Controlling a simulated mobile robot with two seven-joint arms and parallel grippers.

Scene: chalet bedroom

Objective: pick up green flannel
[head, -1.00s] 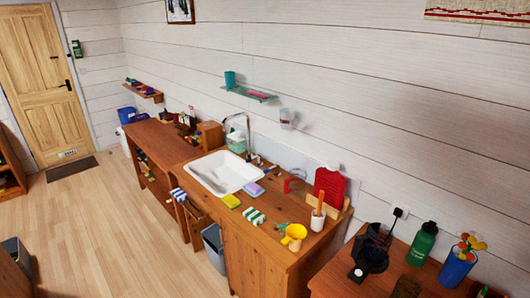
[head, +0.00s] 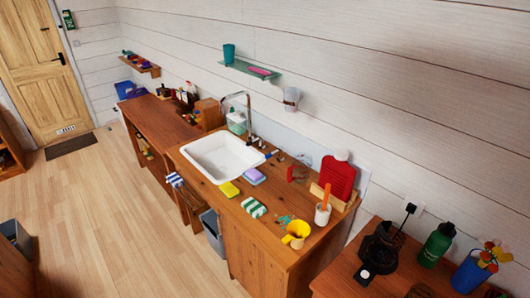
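A green and white striped folded cloth (head: 254,207), which looks like the green flannel, lies on the wooden washstand top (head: 262,228) near its front edge. It sits between a yellow sponge and a yellow cup. Neither of my grippers is in view.
A white sink (head: 222,158) is set in the washstand. Near the cloth are the yellow sponge (head: 229,189), a purple-topped sponge (head: 253,176), the yellow cup (head: 296,234) and a white brush holder (head: 322,214). A grey bin (head: 211,232) stands below.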

